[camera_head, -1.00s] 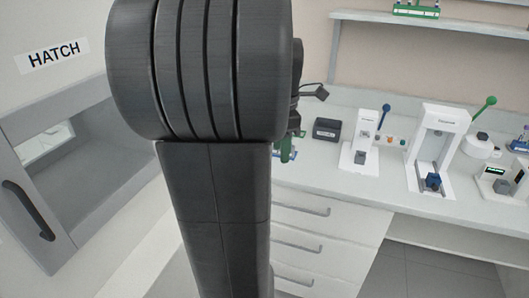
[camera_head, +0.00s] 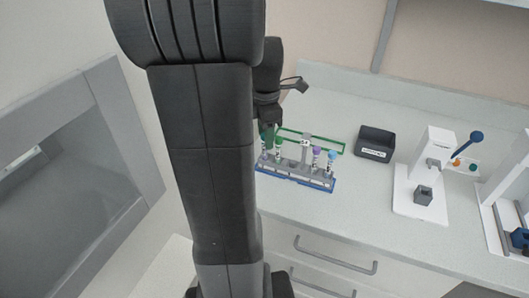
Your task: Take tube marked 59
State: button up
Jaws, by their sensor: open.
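A tube rack with a blue base (camera_head: 296,177) and a green upper frame stands on the counter right of my arm. It holds several tubes: one with a purple cap (camera_head: 316,150), one with a light blue cap (camera_head: 332,156), and green-capped ones (camera_head: 279,142) at its left. The markings are too small to read, so I cannot tell which tube is 59. My gripper (camera_head: 268,130) is at the rack's left end, above or beside the green-capped tubes. It is open, but its fingers are small and dark, partly hidden by my arm.
A black box (camera_head: 375,144) with a white label sits right of the rack. White devices (camera_head: 425,175) stand farther right. The counter (camera_head: 330,212) in front of the rack is clear. Drawers (camera_head: 335,262) are below, and a grey hatch (camera_head: 75,190) is at the left.

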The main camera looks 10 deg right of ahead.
notch_tip(320, 180, down, 4)
jog(key=shift+w+a+f, duration=0.15)
jog(key=shift+f, duration=0.05)
jog(key=c, duration=0.9)
notch_tip(320, 180, up, 10)
jog(key=shift+r, duration=0.1)
jog(key=shift+p, duration=0.3)
